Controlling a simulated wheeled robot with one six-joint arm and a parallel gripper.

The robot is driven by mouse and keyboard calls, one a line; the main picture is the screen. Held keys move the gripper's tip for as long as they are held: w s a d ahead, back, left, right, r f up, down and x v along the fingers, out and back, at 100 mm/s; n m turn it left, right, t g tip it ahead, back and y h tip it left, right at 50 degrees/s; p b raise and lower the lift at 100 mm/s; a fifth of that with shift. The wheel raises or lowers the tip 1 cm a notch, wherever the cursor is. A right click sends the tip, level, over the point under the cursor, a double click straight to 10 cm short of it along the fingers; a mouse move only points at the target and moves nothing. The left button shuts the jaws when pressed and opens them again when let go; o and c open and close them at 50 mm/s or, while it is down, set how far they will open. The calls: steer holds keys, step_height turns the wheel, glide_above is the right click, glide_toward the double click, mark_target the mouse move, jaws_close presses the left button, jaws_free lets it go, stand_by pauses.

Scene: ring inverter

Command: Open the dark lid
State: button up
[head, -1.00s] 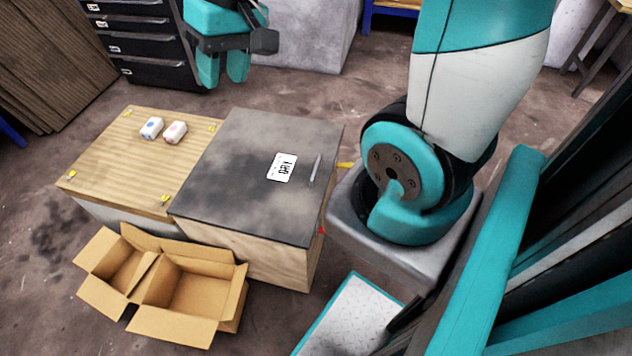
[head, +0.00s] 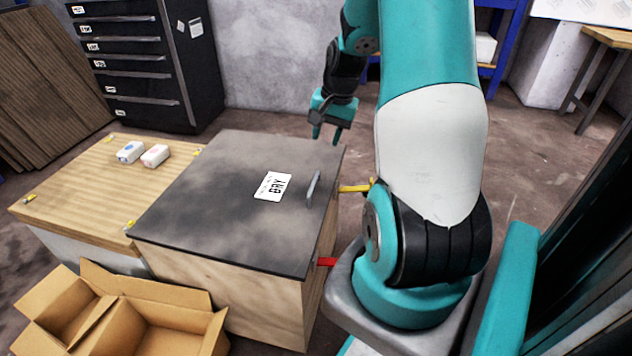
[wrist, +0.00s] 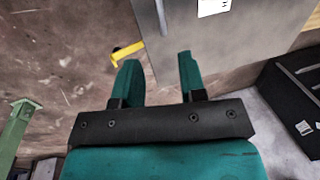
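The dark lid (head: 225,220) lies flat and closed on a wooden box (head: 250,300). It bears a white label reading DRY (head: 272,186) and a grey bar handle (head: 313,188) near its right edge. In the wrist view the dark lid (wrist: 200,38) is at the top, with part of the handle (wrist: 162,18) along its left side. My gripper (head: 327,137) is above and behind the lid's far right corner, apart from the handle. In the wrist view my gripper (wrist: 156,65) has its two fingers spread with nothing between them.
A light wooden lid (head: 80,190) with two small white boxes (head: 142,153) stands at left. An open cardboard box (head: 130,320) is in front. A yellow piece (head: 355,188) and a red piece (head: 326,262) stick out at the box's right side. A black drawer cabinet (head: 150,60) stands behind.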

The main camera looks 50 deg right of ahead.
mark_target(315, 180)
steer(key=f+b, duration=0.1)
steer(key=f, duration=0.3)
steer(key=w+f+b, duration=0.1)
steer(key=f, duration=0.4)
steer(key=w+a+f+b, duration=0.1)
steer(key=f+b, duration=0.1)
steer(key=f, duration=0.2)
steer(key=shift+w+f, duration=0.15)
steer(key=shift+w, duration=0.1)
jaws_close()
